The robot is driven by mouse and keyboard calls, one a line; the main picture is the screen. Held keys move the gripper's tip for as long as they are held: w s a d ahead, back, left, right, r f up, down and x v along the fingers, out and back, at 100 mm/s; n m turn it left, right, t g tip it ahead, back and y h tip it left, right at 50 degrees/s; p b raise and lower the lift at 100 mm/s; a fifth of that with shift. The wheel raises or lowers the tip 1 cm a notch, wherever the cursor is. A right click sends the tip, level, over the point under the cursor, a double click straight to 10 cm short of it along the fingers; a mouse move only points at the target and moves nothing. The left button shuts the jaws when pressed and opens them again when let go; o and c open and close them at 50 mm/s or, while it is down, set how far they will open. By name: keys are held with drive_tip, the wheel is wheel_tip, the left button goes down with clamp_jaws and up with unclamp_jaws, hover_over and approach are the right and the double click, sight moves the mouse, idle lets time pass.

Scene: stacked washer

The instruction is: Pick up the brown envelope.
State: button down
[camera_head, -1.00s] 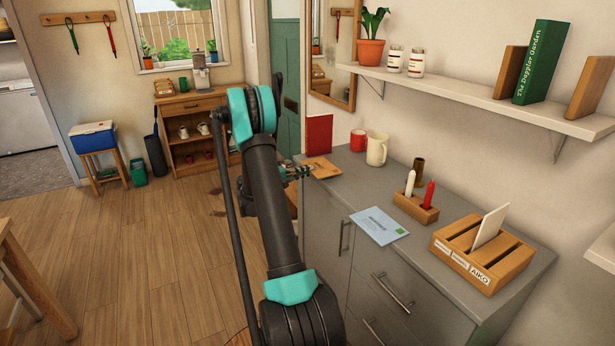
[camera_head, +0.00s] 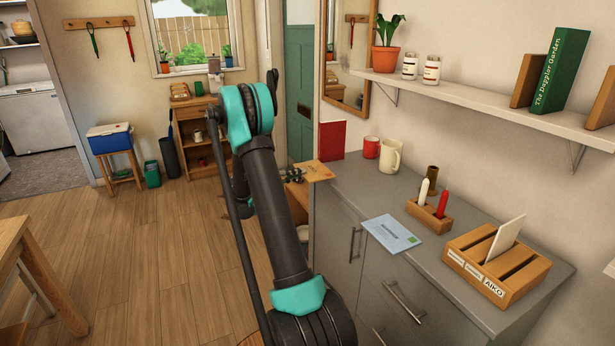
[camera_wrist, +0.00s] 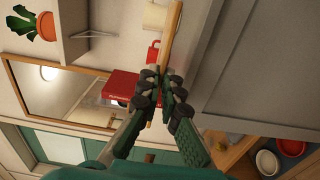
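The brown envelope (camera_head: 318,170) is at the far left end of the grey counter in the head view, sticking out past its edge. My gripper (camera_head: 295,176) is at its left side, partly hidden behind my arm. In the wrist view the envelope (camera_wrist: 172,38) shows nearly edge-on as a thin brown strip. The fingers of my gripper (camera_wrist: 165,92) are closed on it from both sides. The envelope appears slightly above the counter top, though the gap is hard to judge.
The grey counter (camera_head: 365,190) also holds a red upright panel (camera_head: 332,140), a red mug (camera_head: 371,147), a cream mug (camera_head: 390,156), a candle block (camera_head: 428,216), a light blue envelope (camera_head: 391,234) and a wooden letter sorter (camera_head: 497,264). A shelf (camera_head: 480,107) hangs above.

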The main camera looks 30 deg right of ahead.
drive_tip(key=shift+w+a+r, duration=0.1)
drive_tip(key=shift+a+r, duration=0.2)
drive_tip(key=shift+a, duration=0.55)
drive_tip(key=shift+a+r, duration=0.35)
drive_tip(key=shift+a, duration=0.55)
drive_tip(key=shift+w+a+r, duration=0.1)
drive_tip(key=shift+a+r, duration=0.2)
drive_tip(key=shift+a, duration=0.55)
